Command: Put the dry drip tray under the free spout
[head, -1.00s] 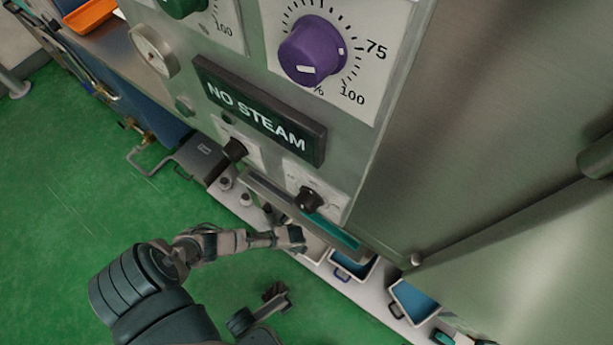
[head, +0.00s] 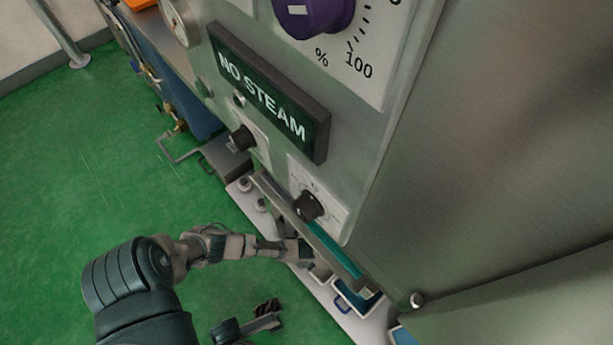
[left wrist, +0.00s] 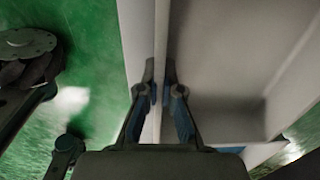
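A pale tray (head: 320,269) sits on the white strip at the foot of the machine, mostly hidden by my left gripper (head: 305,250) and the panel. In the left wrist view, my left gripper (left wrist: 160,72) has a finger on each side of an upright pale tray wall (left wrist: 161,25). The fingers look closed on it. The grey inside of the tray (left wrist: 215,60) shows on the right and looks dry. My right gripper (head: 268,312) is low over the green floor, away from the trays, its fingers apart. No spout is clearly visible.
A tray with a blue handle (head: 346,300) stands just right of the pale tray. The NO STEAM sign (head: 270,92), black knobs (head: 308,205) and a teal-edged ledge (head: 335,250) overhang the trays. The green floor (head: 90,190) at left is clear.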

